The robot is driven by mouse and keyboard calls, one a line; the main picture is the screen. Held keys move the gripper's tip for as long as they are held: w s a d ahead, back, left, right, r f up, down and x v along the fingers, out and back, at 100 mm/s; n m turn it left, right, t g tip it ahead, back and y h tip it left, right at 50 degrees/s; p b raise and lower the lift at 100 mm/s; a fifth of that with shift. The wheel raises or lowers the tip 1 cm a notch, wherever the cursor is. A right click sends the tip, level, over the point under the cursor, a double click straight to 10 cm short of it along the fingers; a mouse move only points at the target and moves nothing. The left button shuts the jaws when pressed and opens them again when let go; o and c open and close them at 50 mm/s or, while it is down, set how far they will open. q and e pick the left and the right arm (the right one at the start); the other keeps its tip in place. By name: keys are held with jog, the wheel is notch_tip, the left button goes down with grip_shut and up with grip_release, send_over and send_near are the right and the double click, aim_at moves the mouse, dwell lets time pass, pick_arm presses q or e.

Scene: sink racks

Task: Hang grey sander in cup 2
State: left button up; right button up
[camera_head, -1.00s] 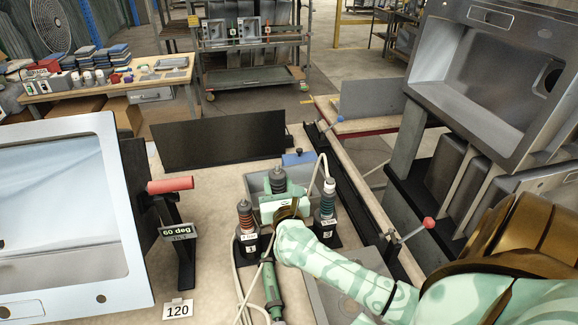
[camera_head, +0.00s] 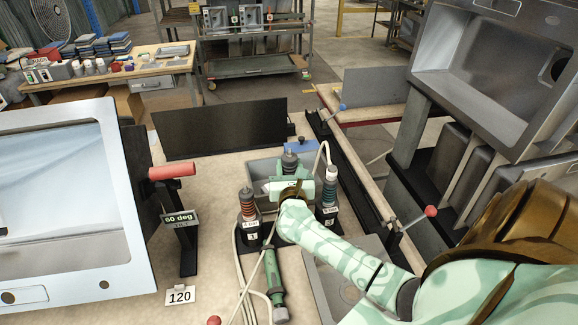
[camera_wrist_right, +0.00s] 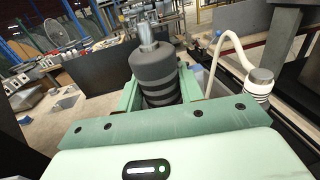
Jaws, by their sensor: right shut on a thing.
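My right gripper (camera_head: 291,180) is shut on the grey sander (camera_head: 289,161), whose dark grey ribbed body and metal top stand roughly upright. In the right wrist view the grey sander (camera_wrist_right: 155,70) sits between the green fingers (camera_wrist_right: 154,92). The gripper is between cup 1 (camera_head: 251,236) at the left and cup 3 (camera_head: 328,220) at the right. Cup 2 and the sander's lower end are hidden behind my gripper and wrist, so I cannot tell whether the sander is in a cup. My left gripper is not in view.
An orange-banded sander (camera_head: 247,205) stands in cup 1, and a white-topped one (camera_head: 330,186) with a pale hose in cup 3. A green tool (camera_head: 274,283) lies in front. A large sink (camera_head: 128,250) is at left; a black rail (camera_head: 350,185) runs along the right.

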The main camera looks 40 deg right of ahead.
notch_tip(320, 180, down, 9)
jog(key=b, duration=0.7)
jog(key=shift+f+b, duration=0.1)
jog(key=shift+b, duration=0.2)
jog(key=shift+f, duration=0.1)
dwell(0.7)
jog(key=shift+f+b, duration=0.55)
jog(key=shift+f, duration=0.05)
jog(key=o, duration=1.4)
jog(key=shift+r, duration=0.1)
jog(key=shift+c, duration=0.2)
jog(key=shift+s, duration=0.1)
